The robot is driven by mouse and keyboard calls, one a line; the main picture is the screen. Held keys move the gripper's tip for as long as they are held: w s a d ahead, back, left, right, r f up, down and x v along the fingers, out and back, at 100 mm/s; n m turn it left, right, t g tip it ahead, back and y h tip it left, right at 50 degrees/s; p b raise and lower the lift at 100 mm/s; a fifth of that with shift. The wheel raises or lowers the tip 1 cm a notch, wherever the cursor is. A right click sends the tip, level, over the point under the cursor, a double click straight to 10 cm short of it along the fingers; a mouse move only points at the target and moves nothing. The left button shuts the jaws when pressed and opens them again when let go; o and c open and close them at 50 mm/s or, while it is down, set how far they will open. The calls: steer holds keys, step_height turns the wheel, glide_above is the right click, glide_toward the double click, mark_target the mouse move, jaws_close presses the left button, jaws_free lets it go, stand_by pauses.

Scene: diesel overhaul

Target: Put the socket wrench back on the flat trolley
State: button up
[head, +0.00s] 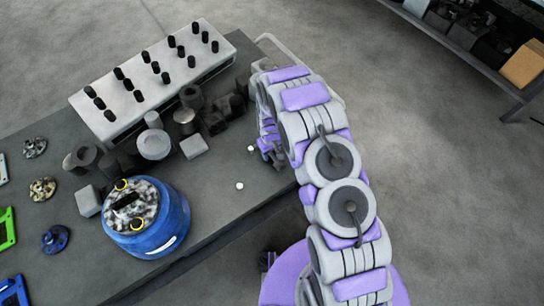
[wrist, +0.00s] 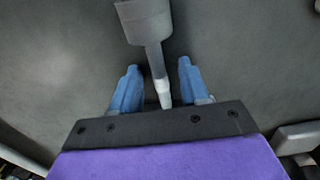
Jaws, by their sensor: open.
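In the wrist view my gripper (wrist: 158,68) is open, with its two blue fingers apart. A grey tool with a thick round end and a thin, pale-tipped shaft, probably the socket wrench (wrist: 153,58), lies between and beyond the fingers. I cannot tell whether a finger touches it. In the head view my arm reaches to the right end of a dark flat top, which looks like the flat trolley (head: 222,205). The arm hides my fingers there, and I cannot make out the wrench in that view.
A grey block with black studs (head: 150,75), dark round parts and a blue canister (head: 160,235) crowd the top. Small white pieces (head: 240,186) lie near my arm. A shelf with boxes (head: 470,40) stands at the upper right. The floor between is clear.

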jaws_close()
stand_by(0.4)
stand_by(1.0)
